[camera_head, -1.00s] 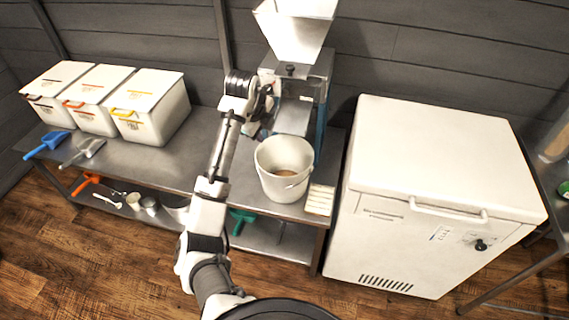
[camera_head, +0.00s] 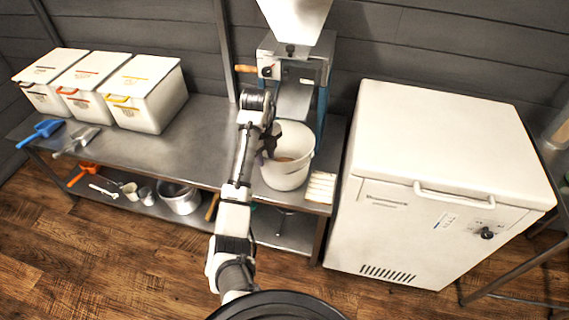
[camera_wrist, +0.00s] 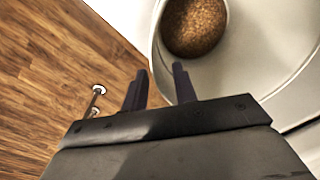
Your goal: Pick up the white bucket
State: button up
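The white bucket (camera_head: 285,178) stands upright on the steel table (camera_head: 205,140), in front of the mill. In the wrist view the bucket (camera_wrist: 262,62) shows from above, with brown grain (camera_wrist: 195,25) in the bottom. My gripper (camera_head: 268,143) is at the left side of the bucket's rim and hides part of it. In the wrist view my gripper (camera_wrist: 160,69) has its two fingers apart with nothing held. The bucket's edge runs between the fingers in the picture; one finger overlaps the bucket's inside. I cannot tell whether they touch it.
The mill with a white hopper (camera_head: 295,18) stands behind the bucket. A white chest (camera_head: 440,150) is close on the right. A small pale block (camera_head: 321,187) lies beside the bucket. Lidded bins (camera_head: 145,95) stand at the left; the table between is clear.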

aim_at(266, 166)
jog(key=shift+w+f, duration=0.15)
jog(key=shift+f, duration=0.6)
jog(key=shift+w+f+p, duration=0.2)
jog(key=shift+f+p, duration=0.15)
jog(key=shift+f, duration=1.1)
grip_shut()
